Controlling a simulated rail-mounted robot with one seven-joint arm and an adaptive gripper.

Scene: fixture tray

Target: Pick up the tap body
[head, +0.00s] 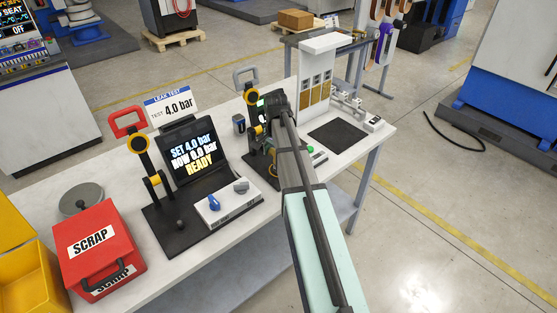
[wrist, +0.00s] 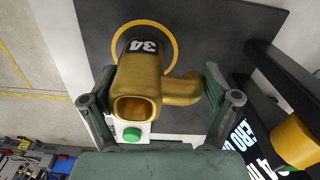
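The tap body (wrist: 140,80) is a brass-coloured pipe piece marked 34, with an open mouth toward the wrist camera and a side branch to the right. It appears over a yellow ring on a dark plate (wrist: 205,30). My gripper (wrist: 160,85) has its fingers spread on both sides of it, the left one beside the main tube and the right one close to the branch end. I see no clear sign of a grip. In the head view my arm hides the tap body and the fingertips.
A leak tester (head: 190,155) with a lit screen stands left of my arm, and a red scrap box (head: 98,245) is further left. A green button (wrist: 132,134) is near the gripper. A dark mat (head: 338,137) lies empty on the bench at right.

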